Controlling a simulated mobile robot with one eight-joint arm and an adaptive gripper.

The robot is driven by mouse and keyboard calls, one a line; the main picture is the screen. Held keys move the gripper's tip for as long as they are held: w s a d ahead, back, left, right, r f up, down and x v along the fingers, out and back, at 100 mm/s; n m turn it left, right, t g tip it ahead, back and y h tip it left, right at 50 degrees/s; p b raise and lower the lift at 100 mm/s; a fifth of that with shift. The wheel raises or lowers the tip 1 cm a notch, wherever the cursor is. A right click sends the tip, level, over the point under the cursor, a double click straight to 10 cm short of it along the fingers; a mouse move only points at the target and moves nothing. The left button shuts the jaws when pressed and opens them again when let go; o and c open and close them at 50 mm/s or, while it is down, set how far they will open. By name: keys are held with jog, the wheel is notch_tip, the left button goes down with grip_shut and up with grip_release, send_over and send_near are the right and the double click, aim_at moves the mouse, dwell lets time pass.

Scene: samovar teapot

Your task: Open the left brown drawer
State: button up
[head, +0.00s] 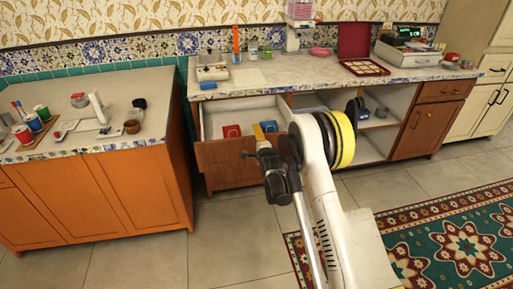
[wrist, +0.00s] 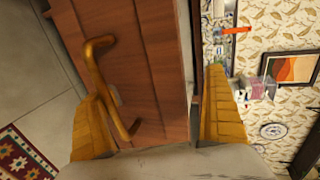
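The left brown drawer (head: 222,166) is under the middle counter in the head view and stands pulled out, its pale interior showing. A red box (head: 232,131) and a blue box (head: 269,126) are inside it. My gripper (head: 254,153) is at the right part of the drawer front and hides some of it. In the wrist view, the brown drawer front (wrist: 150,55) and its brass handle (wrist: 106,85) lie between the spread yellow fingers of my gripper (wrist: 152,88). The fingers are apart. Whether either touches the front or handle I cannot tell.
An orange cabinet (head: 100,195) stands at the left, with cups and a white device on top. The marble counter (head: 280,75) holds a scale and an open red case (head: 362,50). Bare tiled floor (head: 225,245) lies before the drawer, and a patterned rug (head: 460,235) at the right.

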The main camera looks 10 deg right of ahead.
jog(key=shift+t, duration=0.6)
jog(key=r, duration=0.4)
jog(key=shift+w+r, duration=0.25)
jog(key=shift+w, duration=0.1)
jog(key=shift+g, duration=0.8)
jog(key=s+f, duration=0.3)
jog(key=v, duration=0.2)
jog(key=shift+s+r, duration=0.25)
jog(key=shift+r, duration=0.1)
jog(key=c, duration=1)
jog(key=shift+o, duration=0.2)
jog(key=s, duration=0.9)
jog(key=shift+r, duration=0.45)
